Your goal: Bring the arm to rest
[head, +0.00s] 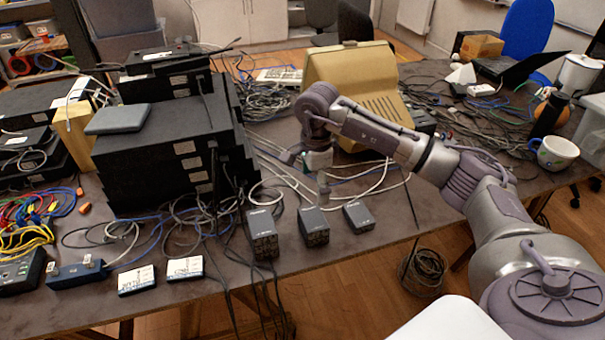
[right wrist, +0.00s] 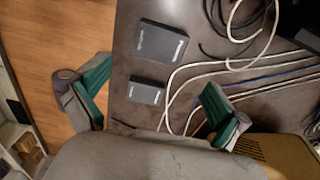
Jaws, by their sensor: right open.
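My right arm reaches in from the right of the head view, over the table's front part. Its gripper (head: 306,174) is open and points down above the tabletop, in front of the beige monitor and behind the small black boxes. In the right wrist view the green-lined fingers of the gripper (right wrist: 157,76) are wide apart with nothing held between them. A small black box (right wrist: 146,92) and a larger black box (right wrist: 161,50) lie on the table below. My left gripper is not in view.
The beige monitor (head: 350,75) stands close behind the gripper. Black stacked equipment (head: 160,160) is to the left. Three small black boxes, one of them the right one (head: 358,216), stand near the front edge. Loose cables (head: 285,178) run beneath the gripper. A mug (head: 556,153) stands at right.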

